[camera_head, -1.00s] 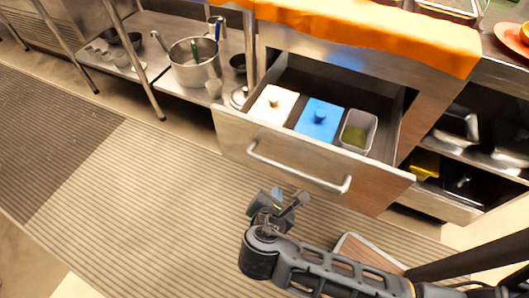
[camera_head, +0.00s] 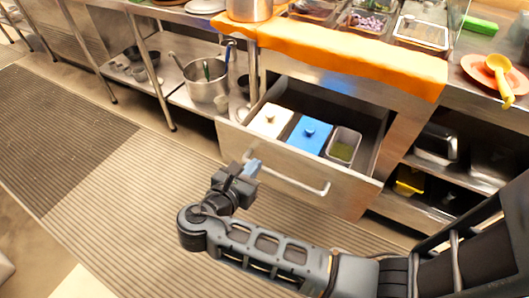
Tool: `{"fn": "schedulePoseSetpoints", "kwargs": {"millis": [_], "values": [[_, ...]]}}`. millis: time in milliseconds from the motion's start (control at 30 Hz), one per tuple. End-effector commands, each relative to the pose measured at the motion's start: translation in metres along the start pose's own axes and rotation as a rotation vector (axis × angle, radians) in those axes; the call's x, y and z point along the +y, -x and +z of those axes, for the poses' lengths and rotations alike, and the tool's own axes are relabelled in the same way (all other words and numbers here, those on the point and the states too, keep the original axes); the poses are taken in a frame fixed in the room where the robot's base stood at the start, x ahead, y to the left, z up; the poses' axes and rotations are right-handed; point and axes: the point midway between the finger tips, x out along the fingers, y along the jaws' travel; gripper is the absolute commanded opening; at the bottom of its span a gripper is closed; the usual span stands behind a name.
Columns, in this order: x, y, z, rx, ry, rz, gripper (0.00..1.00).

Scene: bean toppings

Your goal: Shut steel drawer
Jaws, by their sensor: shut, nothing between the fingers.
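The steel drawer (camera_head: 290,168) is pulled open beneath the counter, with a horizontal bar handle (camera_head: 285,178) across its front. Inside it are a white-lidded box (camera_head: 271,120), a blue-lidded box (camera_head: 308,136) and a grey open container (camera_head: 344,146) with something green in it. My gripper (camera_head: 252,168) is shut and empty. In the picture it overlaps the left part of the drawer front, near the left end of the handle. I cannot tell whether it touches the drawer.
An orange cloth (camera_head: 340,55) hangs over the counter edge above the drawer. A steel pot (camera_head: 206,82) stands on the low shelf at left. Open shelves with containers (camera_head: 437,145) lie at right. The striped floor mat (camera_head: 110,190) at left is clear.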

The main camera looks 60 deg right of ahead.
Motion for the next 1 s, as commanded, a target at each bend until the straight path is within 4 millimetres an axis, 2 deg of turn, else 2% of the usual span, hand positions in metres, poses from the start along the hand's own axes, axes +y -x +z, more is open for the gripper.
{"fn": "schedulePoseSetpoints", "kwargs": {"millis": [33,200,400,1000], "values": [[-0.001,-0.011,-0.001,0.0,0.0,-0.003,0.0],[0.0,-0.039,0.004,0.001,-0.001,-0.003,0.0],[0.0,-0.057,0.01,0.001,-0.001,-0.001,0.0],[0.0,-0.065,0.015,0.001,0.0,0.0,0.0]]}}
